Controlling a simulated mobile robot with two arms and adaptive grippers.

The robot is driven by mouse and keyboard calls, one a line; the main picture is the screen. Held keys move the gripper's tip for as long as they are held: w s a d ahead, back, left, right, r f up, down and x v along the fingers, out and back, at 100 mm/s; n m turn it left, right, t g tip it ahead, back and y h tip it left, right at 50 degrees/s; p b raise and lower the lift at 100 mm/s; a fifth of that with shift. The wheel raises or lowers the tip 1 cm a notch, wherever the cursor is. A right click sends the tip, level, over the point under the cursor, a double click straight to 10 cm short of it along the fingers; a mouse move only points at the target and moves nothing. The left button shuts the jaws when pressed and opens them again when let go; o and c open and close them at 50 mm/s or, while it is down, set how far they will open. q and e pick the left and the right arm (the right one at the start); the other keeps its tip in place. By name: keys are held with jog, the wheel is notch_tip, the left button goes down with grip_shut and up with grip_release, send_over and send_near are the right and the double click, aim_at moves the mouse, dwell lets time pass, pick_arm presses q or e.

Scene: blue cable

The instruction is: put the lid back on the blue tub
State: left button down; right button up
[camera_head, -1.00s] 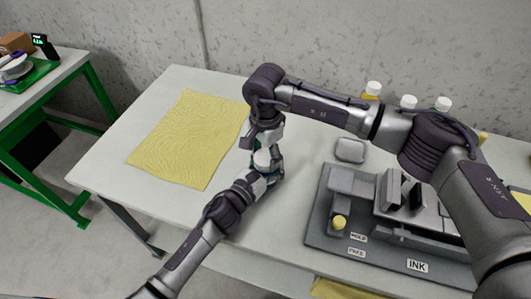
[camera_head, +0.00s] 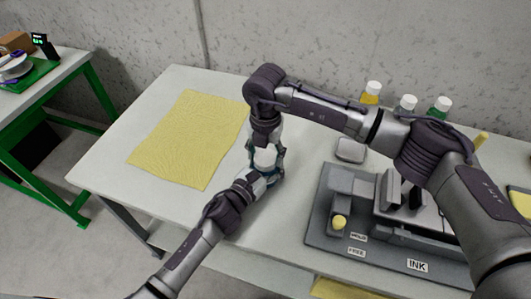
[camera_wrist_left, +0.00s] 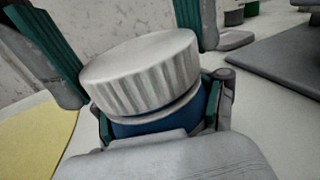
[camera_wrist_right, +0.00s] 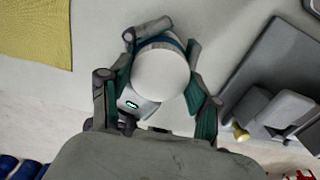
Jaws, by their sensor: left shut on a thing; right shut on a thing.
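The blue tub (camera_wrist_left: 158,123) stands upright on the white table, held by my left gripper (camera_wrist_left: 160,125), which is shut on its body. The white ribbed lid (camera_wrist_left: 142,72) is over the tub's mouth. A pale ring shows under the lid's right edge; I cannot tell whether the lid is fully seated. My right gripper (camera_wrist_right: 160,90) comes from above and is shut on the lid, a finger on either side. The lid's round top fills the middle of the right wrist view (camera_wrist_right: 160,75). In the head view the lid (camera_head: 265,157) is partly hidden by both grippers.
A yellow cloth (camera_head: 190,138) lies left of the tub. A small grey block (camera_head: 350,150) and a grey fixture board (camera_head: 320,225) lie to the right. White-capped bottles (camera_head: 371,92) stand behind my right arm. A green-framed bench (camera_head: 60,85) is at far left.

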jog(key=m, duration=1.5)
jog(key=shift+f, duration=0.1)
jog(key=m, duration=0.2)
jog(key=shift+s+a+m, duration=0.1)
jog(key=shift+a+m, duration=0.15)
jog(key=shift+m, duration=0.05)
jog(key=shift+d+m, duration=0.1)
jog(key=shift+m, duration=0.3)
jog(key=o, duration=1.3)
jog(key=shift+r, duration=2.4)
